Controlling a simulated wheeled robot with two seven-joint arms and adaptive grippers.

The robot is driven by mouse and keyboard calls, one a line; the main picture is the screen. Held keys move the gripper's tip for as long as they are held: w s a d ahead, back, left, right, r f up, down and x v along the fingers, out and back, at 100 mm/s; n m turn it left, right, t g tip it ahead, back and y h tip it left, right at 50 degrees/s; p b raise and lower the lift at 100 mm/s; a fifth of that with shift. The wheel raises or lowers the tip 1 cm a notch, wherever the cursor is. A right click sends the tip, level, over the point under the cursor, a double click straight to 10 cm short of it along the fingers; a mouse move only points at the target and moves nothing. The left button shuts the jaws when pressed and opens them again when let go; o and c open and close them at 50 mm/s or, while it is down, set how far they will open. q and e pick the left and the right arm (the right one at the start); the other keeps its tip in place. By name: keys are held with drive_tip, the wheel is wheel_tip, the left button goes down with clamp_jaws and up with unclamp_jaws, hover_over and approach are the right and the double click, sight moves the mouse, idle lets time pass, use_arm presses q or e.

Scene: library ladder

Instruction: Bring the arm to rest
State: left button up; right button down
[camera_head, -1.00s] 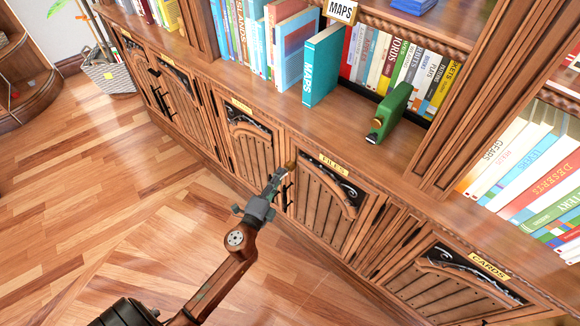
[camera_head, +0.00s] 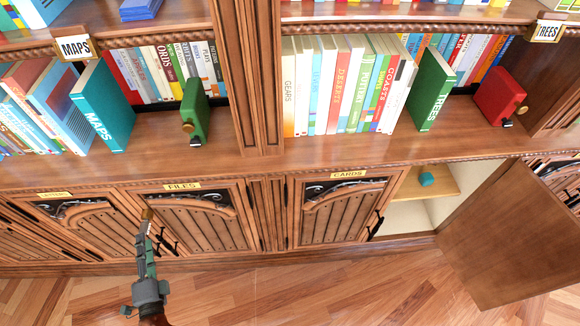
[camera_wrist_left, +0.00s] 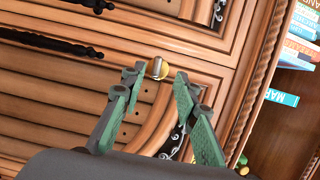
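My left gripper (camera_head: 148,237) reaches up from the bottom left of the head view, in front of the FILES cupboard door (camera_head: 193,228). In the left wrist view its two green-padded fingers (camera_wrist_left: 158,92) stand apart with nothing held between them. A small round brass-coloured knob (camera_wrist_left: 157,68) shows just beyond the fingertips. I cannot tell whether it touches them. The FILES door looks shut. My right gripper is not in view.
The CARDS door (camera_head: 340,214) looks shut. To its right a cupboard stands open, with a teal object (camera_head: 427,179) on its shelf and its door (camera_head: 505,235) swung out over the floor. Books and green and red book-like blocks stand on the shelf above. The wooden floor (camera_head: 290,295) is clear.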

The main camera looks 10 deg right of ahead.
use_arm(q)
drive_tip(key=shift+v, duration=1.4)
